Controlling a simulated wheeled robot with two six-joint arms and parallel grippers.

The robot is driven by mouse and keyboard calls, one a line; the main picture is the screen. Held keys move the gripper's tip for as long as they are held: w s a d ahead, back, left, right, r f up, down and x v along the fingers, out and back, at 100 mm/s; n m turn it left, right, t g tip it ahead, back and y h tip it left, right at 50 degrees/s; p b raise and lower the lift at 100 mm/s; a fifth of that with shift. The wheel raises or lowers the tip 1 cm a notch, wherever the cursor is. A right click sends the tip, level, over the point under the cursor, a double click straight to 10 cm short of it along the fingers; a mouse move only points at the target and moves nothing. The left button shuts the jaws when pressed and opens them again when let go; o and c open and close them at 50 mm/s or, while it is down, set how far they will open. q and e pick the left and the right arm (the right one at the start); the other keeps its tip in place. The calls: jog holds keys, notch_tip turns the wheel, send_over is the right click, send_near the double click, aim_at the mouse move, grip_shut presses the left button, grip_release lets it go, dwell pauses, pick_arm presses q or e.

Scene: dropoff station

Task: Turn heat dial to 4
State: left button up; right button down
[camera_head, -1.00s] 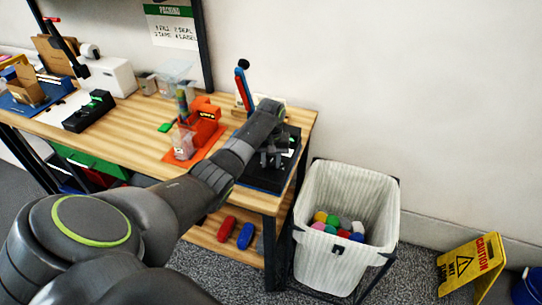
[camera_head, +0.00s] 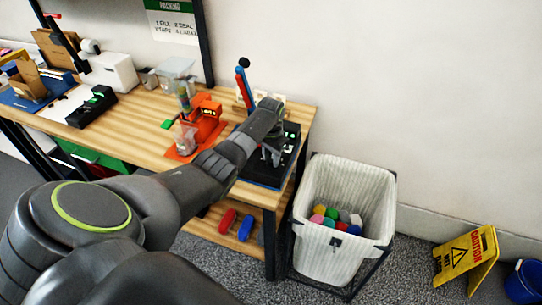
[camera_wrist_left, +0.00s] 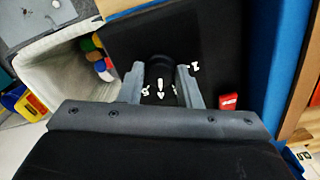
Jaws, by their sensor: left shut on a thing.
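My left gripper (camera_head: 270,157) reaches down over the black device (camera_head: 256,180) at the right end of the wooden table. In the left wrist view my left gripper (camera_wrist_left: 161,88) is shut with its two grey fingers on either side of the dark round heat dial (camera_wrist_left: 160,68). A white pointer mark (camera_wrist_left: 160,85) shows between the fingers. White numerals stand around the dial; a 1 shows to the right, and a 5 and what looks like a 4 show near the left finger. The other numerals are hidden. A red switch (camera_wrist_left: 229,101) sits to the right of the dial. My right gripper is not in view.
An orange machine (camera_head: 207,115) stands left of the device on the table. A yellow caution sign (camera_head: 466,260) is farther right. The wall is behind.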

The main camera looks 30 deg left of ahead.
aim_at(271, 159)
pick_arm(q)
jog(key=shift+w+r, duration=0.1)
dwell(0.3)
jog(key=o, duration=1)
jog(key=shift+c, duration=0.2)
notch_tip(271, 159, up, 17)
jog(key=shift+r, duration=0.2)
jog(key=shift+f, duration=0.15)
